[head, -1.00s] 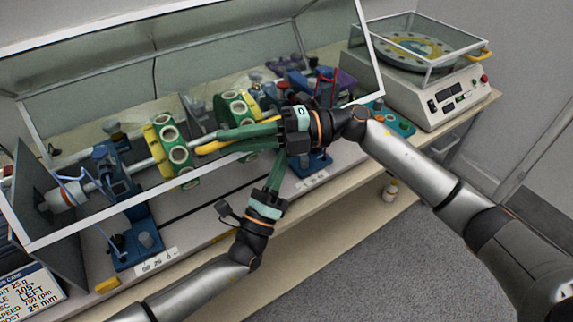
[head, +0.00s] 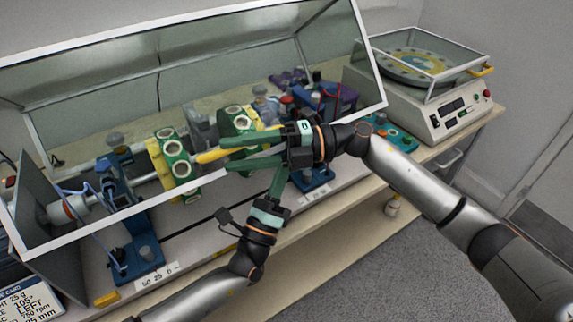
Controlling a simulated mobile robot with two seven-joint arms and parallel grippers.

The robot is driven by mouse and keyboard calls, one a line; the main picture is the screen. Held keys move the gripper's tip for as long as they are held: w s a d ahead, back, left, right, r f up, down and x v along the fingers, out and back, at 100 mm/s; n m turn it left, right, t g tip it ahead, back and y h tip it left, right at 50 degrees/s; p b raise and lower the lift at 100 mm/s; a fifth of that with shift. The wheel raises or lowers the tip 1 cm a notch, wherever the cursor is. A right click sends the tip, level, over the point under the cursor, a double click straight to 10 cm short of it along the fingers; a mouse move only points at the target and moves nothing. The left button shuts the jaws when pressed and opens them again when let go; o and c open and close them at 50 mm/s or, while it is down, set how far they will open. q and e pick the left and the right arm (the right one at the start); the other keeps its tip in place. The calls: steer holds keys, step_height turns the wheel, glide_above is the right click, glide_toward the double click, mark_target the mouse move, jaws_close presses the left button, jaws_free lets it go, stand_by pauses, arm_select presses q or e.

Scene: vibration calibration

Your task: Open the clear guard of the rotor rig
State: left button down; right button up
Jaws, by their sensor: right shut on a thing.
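The rotor rig's clear guard (head: 372,62) is a long see-through box with a white frame, spanning the left and middle of the bench. Its front edge runs from lower left to upper right, and the rotor shows through it. My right gripper (head: 222,152) is shut on the yellow handle (head: 208,157) at the front of the guard; the handle's end sticks out past the fingers. My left gripper (head: 282,165) points up just below the right one. Its fingertips are hidden behind the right gripper, so its opening cannot be judged.
Green discs with pale rings (head: 180,169) sit on the rotor shaft. A blue stand (head: 138,259) is at the bench front. A white machine (head: 440,112) with its own clear lid and yellow handle stands at the right. A text card (head: 28,300) is lower left. Grey floor (head: 340,270) lies in front.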

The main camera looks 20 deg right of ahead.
steer(key=shift+o, duration=1.1)
steer(key=shift+d+f, duration=0.15)
steer(key=shift+f, duration=0.15)
